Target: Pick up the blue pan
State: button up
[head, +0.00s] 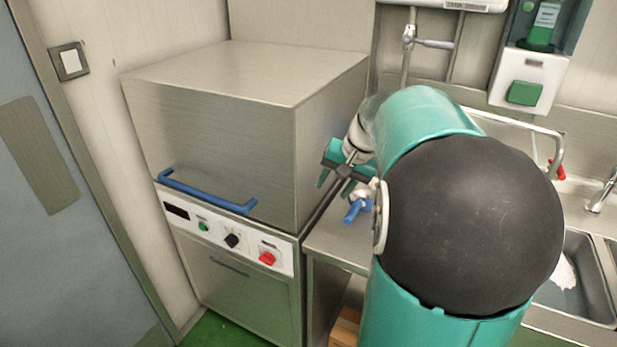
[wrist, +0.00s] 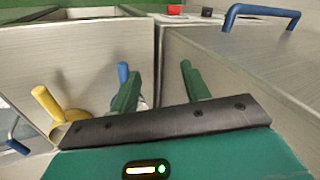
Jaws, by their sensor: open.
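A blue handle-like part (head: 357,209), likely of the blue pan, shows on the metal counter just below my gripper in the head view. In the wrist view a blue handle (wrist: 122,73) stands up just behind the left finger. The pan's body is mostly hidden by that finger and my arm. My gripper (head: 341,184) is open above the counter, beside the steel dishwasher. In the wrist view, its two green fingers (wrist: 160,82) are spread with nothing held between them. I cannot tell whether a finger touches the pan.
A yellow-handled item (wrist: 45,102) stands left of the fingers in the wrist view. The dishwasher (head: 215,130), with a blue bar handle (head: 205,194), borders the counter (head: 340,238) on the left. A sink (head: 578,290) and tap (head: 603,190) lie to the right.

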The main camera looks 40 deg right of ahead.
aim_at(360, 202)
jog(key=s+d+f+m+t+y, duration=0.1)
jog(key=d+f+m, duration=0.1)
jog(key=d, duration=0.6)
jog(key=s+d+f+m+t, duration=0.1)
jog(key=s+d+f+m, duration=0.1)
jog(key=d, duration=0.5)
jog(key=x, duration=0.8)
jog(key=shift+w+d+r, duration=0.1)
jog(key=shift+w+d, duration=0.05)
jog(key=x, duration=0.5)
jog(key=shift+f, duration=0.35)
jog(key=shift+d, duration=0.1)
jog(key=shift+c, duration=0.5)
jog(key=shift+r, duration=0.1)
grip_shut()
